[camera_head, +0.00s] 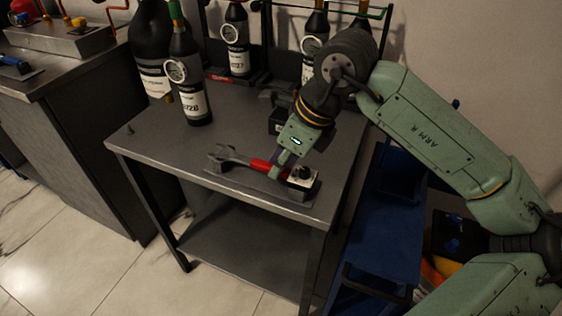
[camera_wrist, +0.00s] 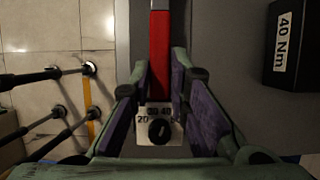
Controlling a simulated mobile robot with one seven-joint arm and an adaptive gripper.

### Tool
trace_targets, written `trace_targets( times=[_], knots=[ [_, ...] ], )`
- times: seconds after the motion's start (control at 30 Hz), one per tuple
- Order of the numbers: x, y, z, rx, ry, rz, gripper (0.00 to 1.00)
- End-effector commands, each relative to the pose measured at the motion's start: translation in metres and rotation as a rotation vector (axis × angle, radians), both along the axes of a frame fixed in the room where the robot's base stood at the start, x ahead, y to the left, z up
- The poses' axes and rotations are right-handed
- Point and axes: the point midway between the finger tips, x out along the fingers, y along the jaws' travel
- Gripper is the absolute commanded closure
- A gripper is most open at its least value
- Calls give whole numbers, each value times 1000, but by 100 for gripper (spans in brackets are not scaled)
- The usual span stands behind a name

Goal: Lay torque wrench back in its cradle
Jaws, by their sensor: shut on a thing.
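The torque wrench (camera_head: 262,165) has a red grip and a grey shaft and lies nearly level, low over the grey cradle (camera_head: 240,183) near the table's front edge. Its head end is by the upright support at the cradle's left. My gripper (camera_head: 284,163) is shut on the red grip, coming down from above. In the wrist view, my fingers (camera_wrist: 160,78) flank the red grip (camera_wrist: 159,50). I cannot tell whether the wrench rests fully in its supports.
A small block with a white-labelled dial (camera_head: 303,177) stands at the cradle's right end; the dial shows in the wrist view (camera_wrist: 159,131). A black box marked 40 Nm (camera_wrist: 293,45) is to the right. Bottles, including one labelled bottle (camera_head: 190,85), stand behind on the table (camera_head: 150,150).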

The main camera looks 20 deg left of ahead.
Motion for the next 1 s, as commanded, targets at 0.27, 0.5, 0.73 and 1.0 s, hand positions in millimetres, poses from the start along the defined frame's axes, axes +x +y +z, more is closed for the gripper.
trace_targets(
  times=[0.27,0.5,0.73,1.0],
  knots=[
    [0,0,0,1,-1,0,69],
    [0,0,0,0,0,0,60],
    [0,-1,2,-1,0,0,60],
    [1,-17,41,-1,-3,-5,60]
  ],
)
